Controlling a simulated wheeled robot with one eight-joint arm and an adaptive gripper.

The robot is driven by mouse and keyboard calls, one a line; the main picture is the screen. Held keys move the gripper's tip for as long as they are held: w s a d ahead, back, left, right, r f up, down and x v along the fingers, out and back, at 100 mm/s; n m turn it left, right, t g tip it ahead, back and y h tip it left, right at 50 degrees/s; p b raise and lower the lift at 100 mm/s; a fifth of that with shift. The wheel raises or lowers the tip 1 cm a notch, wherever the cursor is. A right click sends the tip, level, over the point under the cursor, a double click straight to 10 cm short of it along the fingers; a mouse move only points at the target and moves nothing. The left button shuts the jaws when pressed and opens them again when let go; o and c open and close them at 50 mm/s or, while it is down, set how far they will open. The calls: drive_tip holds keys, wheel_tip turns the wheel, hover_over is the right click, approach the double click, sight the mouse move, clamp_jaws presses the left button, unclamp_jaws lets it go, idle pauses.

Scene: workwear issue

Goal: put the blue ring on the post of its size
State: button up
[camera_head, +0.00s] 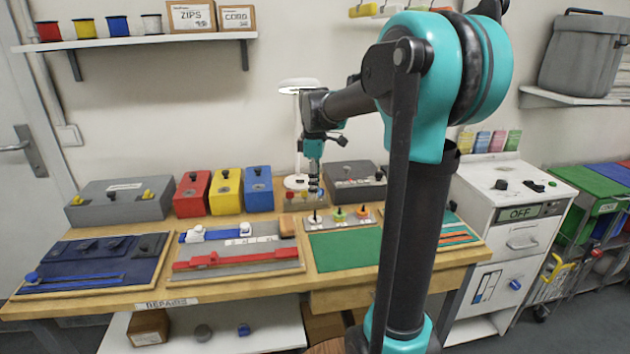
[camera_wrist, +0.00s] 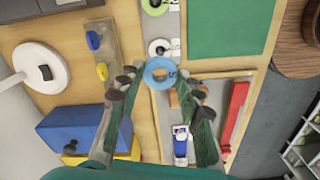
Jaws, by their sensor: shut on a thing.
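The blue ring (camera_wrist: 159,72), marked with a letter like S, is between the fingertips of my gripper (camera_wrist: 160,80), which is shut on it. In the head view my gripper (camera_head: 314,186) hangs above the leftmost post (camera_head: 315,218), apart from it. That post has a dark tip and a white base with no coloured ring visible; it also shows in the wrist view (camera_wrist: 158,47), just above the ring. The middle post (camera_head: 338,214) carries a green ring, also in the wrist view (camera_wrist: 155,5). The right post (camera_head: 362,213) carries an orange ring. The size labels are too small to read surely.
A green mat (camera_head: 343,250) lies in front of the posts. Red, yellow and blue boxes (camera_head: 258,190) stand to the left, a dark grey case (camera_head: 356,184) behind. A white round-based lamp (camera_wrist: 42,65) is near. A board with a red strip (camera_head: 237,258) lies front left.

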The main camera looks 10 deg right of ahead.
drive_tip(key=shift+f, duration=2.45)
drive_tip(key=shift+f, duration=0.9)
idle(0.6)
drive_tip(key=o, duration=1.2)
drive_tip(key=shift+r, duration=3.5)
drive_tip(key=shift+s, duration=0.15)
